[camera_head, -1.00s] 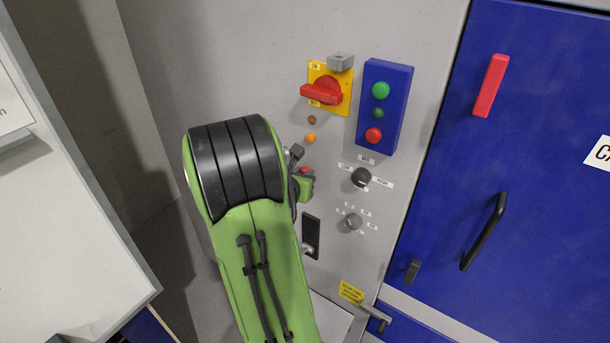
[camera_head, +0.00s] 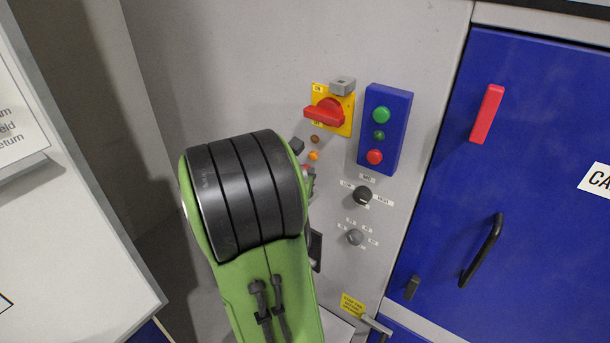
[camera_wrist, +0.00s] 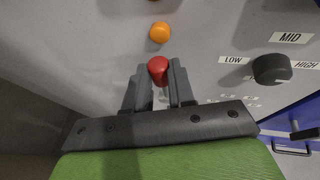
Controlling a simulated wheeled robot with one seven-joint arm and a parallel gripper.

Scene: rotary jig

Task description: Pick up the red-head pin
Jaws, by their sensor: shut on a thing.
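The red-head pin (camera_wrist: 158,70) shows in the wrist view as a rounded red head between the tips of my gripper (camera_wrist: 159,84). My gripper is shut on it, with one grey finger on each side. The pin's shank is hidden. In the head view, only a small bit of red shows beside my green arm, just below the orange light, and the arm hides most of the gripper.
The grey panel carries a red rotary switch (camera_head: 324,112) on a yellow plate, a blue button box (camera_head: 384,129), an orange light (camera_head: 313,156) and a black selector knob (camera_head: 362,195). A blue door (camera_head: 540,160) with a black handle (camera_head: 482,250) stands at the right.

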